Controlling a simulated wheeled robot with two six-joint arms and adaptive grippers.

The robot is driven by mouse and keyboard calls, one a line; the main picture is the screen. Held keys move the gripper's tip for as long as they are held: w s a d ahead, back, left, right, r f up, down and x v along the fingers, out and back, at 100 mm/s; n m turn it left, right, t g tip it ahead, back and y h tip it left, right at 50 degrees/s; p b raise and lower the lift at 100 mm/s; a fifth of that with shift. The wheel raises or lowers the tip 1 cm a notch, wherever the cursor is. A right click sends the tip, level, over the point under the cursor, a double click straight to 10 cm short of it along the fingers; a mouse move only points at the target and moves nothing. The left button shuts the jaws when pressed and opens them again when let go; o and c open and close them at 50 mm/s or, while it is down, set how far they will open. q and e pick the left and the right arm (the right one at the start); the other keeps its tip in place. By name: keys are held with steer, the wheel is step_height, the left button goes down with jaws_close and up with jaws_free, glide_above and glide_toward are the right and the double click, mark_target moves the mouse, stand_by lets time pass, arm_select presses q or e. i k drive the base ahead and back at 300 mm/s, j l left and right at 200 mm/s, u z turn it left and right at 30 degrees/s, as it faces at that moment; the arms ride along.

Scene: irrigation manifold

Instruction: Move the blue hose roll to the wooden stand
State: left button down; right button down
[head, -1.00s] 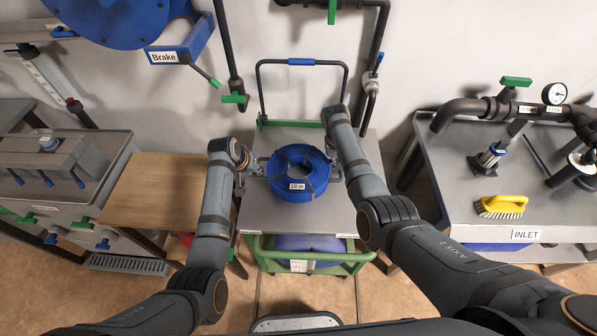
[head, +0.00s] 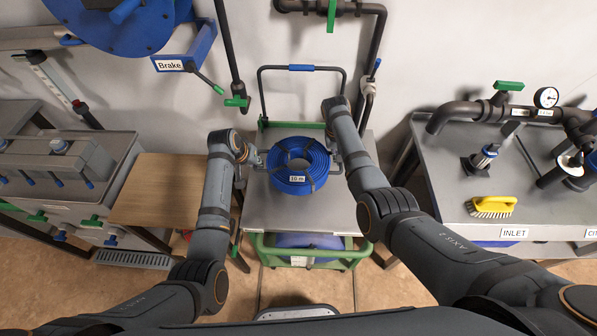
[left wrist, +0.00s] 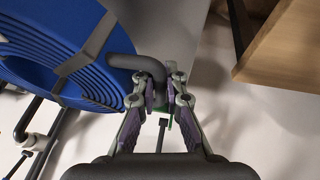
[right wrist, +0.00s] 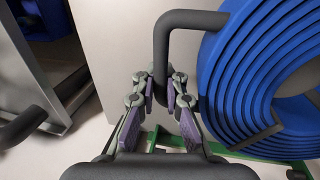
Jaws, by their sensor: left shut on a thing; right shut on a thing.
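The blue hose roll (head: 299,160), labelled 10 m, lies flat over the grey top of a green-framed cart (head: 290,212). It appears raised a little above that top; the gap is hard to see. It also shows in the left wrist view (left wrist: 50,45) and the right wrist view (right wrist: 265,70). My left gripper (head: 256,161) is shut on its left grey handle (left wrist: 122,62). My right gripper (head: 338,162) is shut on its right grey handle (right wrist: 185,20). The wooden stand (head: 158,190) is left of the cart, also in the left wrist view (left wrist: 285,45).
The cart's dark push handle with blue grip (head: 301,68) stands behind the roll. Left is a grey bench (head: 110,150) with valves. Right is the inlet table (head: 450,195) with pipes and a yellow brush (head: 493,206). A narrow gap separates cart and wooden stand.

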mark_target(173, 187)
steer(key=j, duration=2.25)
